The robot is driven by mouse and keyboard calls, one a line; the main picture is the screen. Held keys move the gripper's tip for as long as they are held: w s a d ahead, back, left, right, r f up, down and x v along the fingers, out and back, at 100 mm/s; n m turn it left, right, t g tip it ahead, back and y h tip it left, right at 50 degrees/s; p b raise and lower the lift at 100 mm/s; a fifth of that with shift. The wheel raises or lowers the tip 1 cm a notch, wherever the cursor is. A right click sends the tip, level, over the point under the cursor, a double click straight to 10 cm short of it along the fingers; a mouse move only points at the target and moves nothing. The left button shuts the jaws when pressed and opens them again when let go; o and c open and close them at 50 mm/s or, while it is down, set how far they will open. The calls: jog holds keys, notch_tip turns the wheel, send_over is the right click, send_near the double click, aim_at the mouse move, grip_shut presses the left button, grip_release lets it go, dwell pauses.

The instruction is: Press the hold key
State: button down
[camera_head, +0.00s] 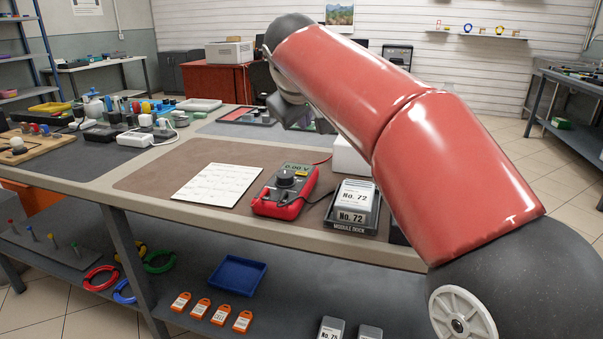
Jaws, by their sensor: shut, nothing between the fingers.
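A red multimeter (268,205) lies on the brown mat, with a dark dial and a lit display (296,168) that seems to read 0.00 V. Its small keys are too small to tell apart, so I cannot pick out the hold key. My red arm crosses the right half of the view, and its far end hangs above and behind the multimeter, apart from it.
A white printed sheet (217,184) lies left of the multimeter. A module dock (350,228) holding a grey No. 72 module (352,203) stands close on its right. A blue tray (238,274) and orange tags sit on the lower shelf.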

aim_at(301, 173)
jog(key=shift+w+a+r, duration=0.1)
jog(key=shift+w+a, duration=0.15)
notch_tip(301, 173, down, 9)
jog(key=b, duration=0.7)
jog(key=shift+r, duration=0.1)
dwell(2.0)
jog(key=shift+f, duration=0.4)
jog(key=shift+f+b, duration=0.35)
jog(key=shift+b, duration=0.15)
dwell(0.6)
jog(key=shift+r+p, duration=0.75)
jog(key=shift+p, duration=0.1)
